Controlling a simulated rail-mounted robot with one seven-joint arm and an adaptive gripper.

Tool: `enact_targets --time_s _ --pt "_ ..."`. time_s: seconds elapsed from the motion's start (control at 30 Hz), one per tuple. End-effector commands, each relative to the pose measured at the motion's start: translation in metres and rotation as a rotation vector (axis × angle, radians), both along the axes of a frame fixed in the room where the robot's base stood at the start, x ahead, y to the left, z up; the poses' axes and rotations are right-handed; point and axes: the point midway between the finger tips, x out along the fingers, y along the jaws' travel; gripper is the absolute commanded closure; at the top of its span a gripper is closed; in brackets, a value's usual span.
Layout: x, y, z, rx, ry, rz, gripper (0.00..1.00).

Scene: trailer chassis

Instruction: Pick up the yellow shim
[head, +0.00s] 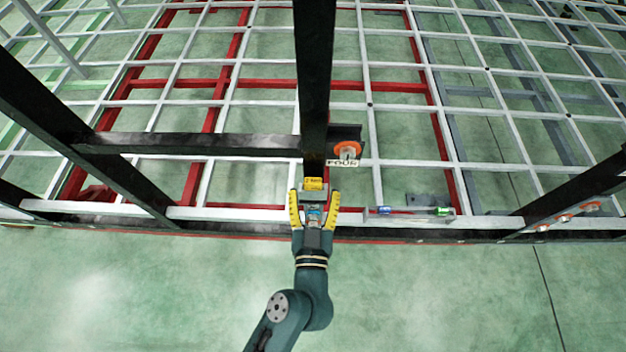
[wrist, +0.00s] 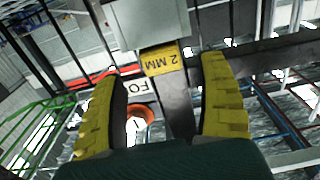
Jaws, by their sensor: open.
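The yellow shim (head: 313,184) is a small block at the foot of the black upright beam, in the middle of the head view. In the wrist view the yellow shim (wrist: 161,59) reads "2 MM" and shows beyond and between my fingertips. My gripper (head: 314,198) is open, its two yellow fingers spread just in front of the shim. In the wrist view my gripper (wrist: 168,80) has no object visibly held between its fingers. I cannot tell the exact gap to the shim.
A black upright beam (head: 314,80) stands behind the shim. A "FOUR" label (head: 343,162) and an orange-ringed part (head: 347,150) sit just right of it. Small items with blue and green ends (head: 383,210) lie on the rail to the right. Green floor in front is clear.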

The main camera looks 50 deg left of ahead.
Motion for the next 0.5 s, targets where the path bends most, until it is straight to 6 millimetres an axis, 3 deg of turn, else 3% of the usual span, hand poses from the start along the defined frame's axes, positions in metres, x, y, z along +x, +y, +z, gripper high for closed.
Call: enact_targets --time_s 0.07,0.2,0.43,0.5 --pt "0.007 0.016 0.010 0.001 -0.002 0.006 0.26" --pt "0.020 0.028 0.006 -0.001 -0.002 0.002 0.26" --pt "0.022 0.029 0.004 0.000 -0.001 0.000 0.26" --pt "0.022 0.029 0.004 0.000 -0.001 0.000 0.37"
